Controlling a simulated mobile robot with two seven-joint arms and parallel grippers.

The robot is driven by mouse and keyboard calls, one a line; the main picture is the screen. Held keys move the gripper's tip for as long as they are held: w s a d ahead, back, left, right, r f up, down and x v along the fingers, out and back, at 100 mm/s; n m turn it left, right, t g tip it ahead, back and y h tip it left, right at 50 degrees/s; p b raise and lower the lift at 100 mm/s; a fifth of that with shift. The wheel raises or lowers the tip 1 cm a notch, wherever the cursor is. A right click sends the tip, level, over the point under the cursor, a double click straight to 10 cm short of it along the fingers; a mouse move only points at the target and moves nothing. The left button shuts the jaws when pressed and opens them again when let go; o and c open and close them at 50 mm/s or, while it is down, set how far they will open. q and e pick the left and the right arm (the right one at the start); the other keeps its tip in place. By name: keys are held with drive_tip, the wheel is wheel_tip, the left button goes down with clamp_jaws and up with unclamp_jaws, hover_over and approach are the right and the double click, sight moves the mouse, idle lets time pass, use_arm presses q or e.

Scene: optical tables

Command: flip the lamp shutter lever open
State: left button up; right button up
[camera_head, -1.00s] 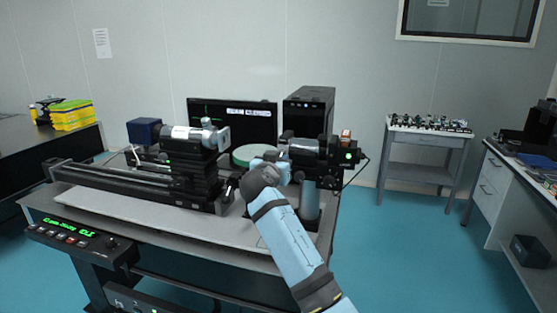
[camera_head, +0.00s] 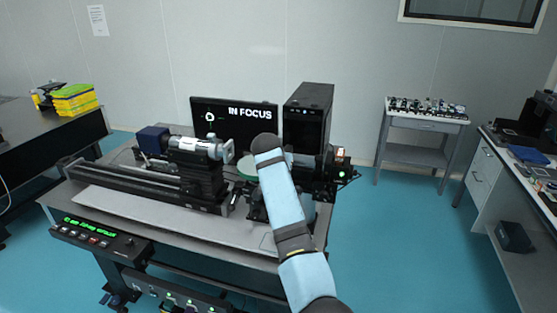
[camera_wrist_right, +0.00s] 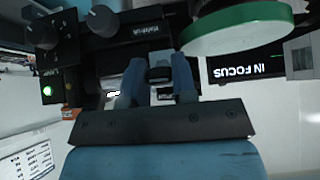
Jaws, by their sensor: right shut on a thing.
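The black lamp unit (camera_head: 339,168) with a green light stands at the right end of the bench rig, partly behind my right arm. In the right wrist view, its dark housing (camera_wrist_right: 145,30) has knobs, a label and a green light at the left. My right gripper (camera_wrist_right: 159,80) has its two blue fingers on either side of a small dark piece (camera_wrist_right: 160,70) and is shut on it. It lies in front of the housing. I cannot tell for certain whether this piece is the shutter lever, nor its position. In the head view my arm hides the fingertips. My left gripper is not in view.
A monitor (camera_head: 212,118) reads "IN FOCUS" behind the rig, beside a black computer tower (camera_head: 307,117). A green-rimmed disc (camera_wrist_right: 238,30) is close to the right of my gripper. A rail with a silver cylinder (camera_head: 195,147) fills the bench's left side. Floor is free to the right.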

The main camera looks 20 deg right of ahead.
drive_tip(key=shift+w+r+g+y+p, duration=0.1)
drive_tip(key=shift+r+g+y+p, duration=0.2)
drive_tip(key=shift+g+p, duration=0.25)
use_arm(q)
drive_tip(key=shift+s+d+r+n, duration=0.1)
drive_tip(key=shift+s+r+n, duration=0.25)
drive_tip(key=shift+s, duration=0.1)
use_arm(e)
drive_tip(key=shift+g, duration=0.25)
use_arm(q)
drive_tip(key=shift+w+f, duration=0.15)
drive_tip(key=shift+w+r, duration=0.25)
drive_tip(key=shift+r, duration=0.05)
use_arm(e)
drive_tip(key=o, duration=0.9)
drive_tip(key=shift+d, duration=0.1)
